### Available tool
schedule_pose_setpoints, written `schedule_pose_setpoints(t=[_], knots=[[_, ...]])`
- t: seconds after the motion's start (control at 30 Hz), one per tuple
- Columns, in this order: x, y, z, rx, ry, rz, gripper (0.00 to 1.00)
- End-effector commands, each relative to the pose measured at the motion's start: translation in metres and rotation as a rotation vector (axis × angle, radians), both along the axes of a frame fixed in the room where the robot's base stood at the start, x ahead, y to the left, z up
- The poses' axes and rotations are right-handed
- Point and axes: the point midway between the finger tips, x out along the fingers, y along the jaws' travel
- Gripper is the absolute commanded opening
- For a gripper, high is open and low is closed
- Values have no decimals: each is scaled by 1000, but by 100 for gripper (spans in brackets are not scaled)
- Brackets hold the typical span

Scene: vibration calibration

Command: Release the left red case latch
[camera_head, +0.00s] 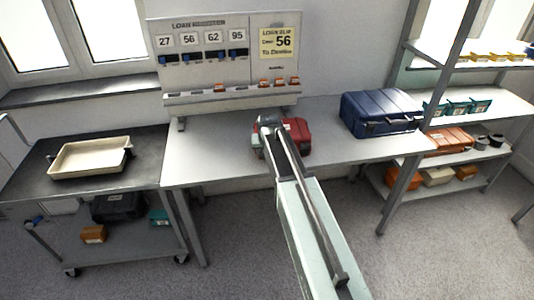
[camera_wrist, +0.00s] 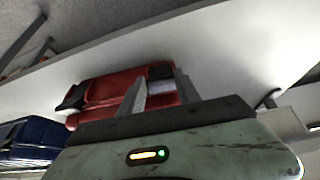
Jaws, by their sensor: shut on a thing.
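The red case (camera_head: 296,132) lies on the grey bench, partly hidden behind my arm in the head view. It also shows in the wrist view (camera_wrist: 104,88), with a dark latch (camera_wrist: 72,98) at its far end there. My gripper (camera_wrist: 160,78) is at the other end of the case, the left end in the head view. Its two fingers stand on either side of the left latch (camera_wrist: 160,73), which looks dark with a pale patch, and are shut on it. The fingertips' exact contact is hard to make out.
A blue case (camera_head: 380,113) stands on the bench (camera_head: 220,158) to the right. A panel (camera_head: 210,75) with numbers and switches rises behind. A cart with a cream tray (camera_head: 90,157) is at left, shelves (camera_head: 495,103) at right. The bench's left part is clear.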

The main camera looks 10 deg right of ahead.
Motion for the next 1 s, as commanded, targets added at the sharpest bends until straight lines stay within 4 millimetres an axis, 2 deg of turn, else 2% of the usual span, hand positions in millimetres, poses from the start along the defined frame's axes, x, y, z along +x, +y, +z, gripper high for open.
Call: schedule_pose_setpoints(t=[0.03, 0.5, 1.0], knots=[[-8, 0, -10, -3, -42, 0, 0], [-13, 1, -21, -31, -374, -1, 0], [-13, 1, -18, -39, -469, -1, 0]])
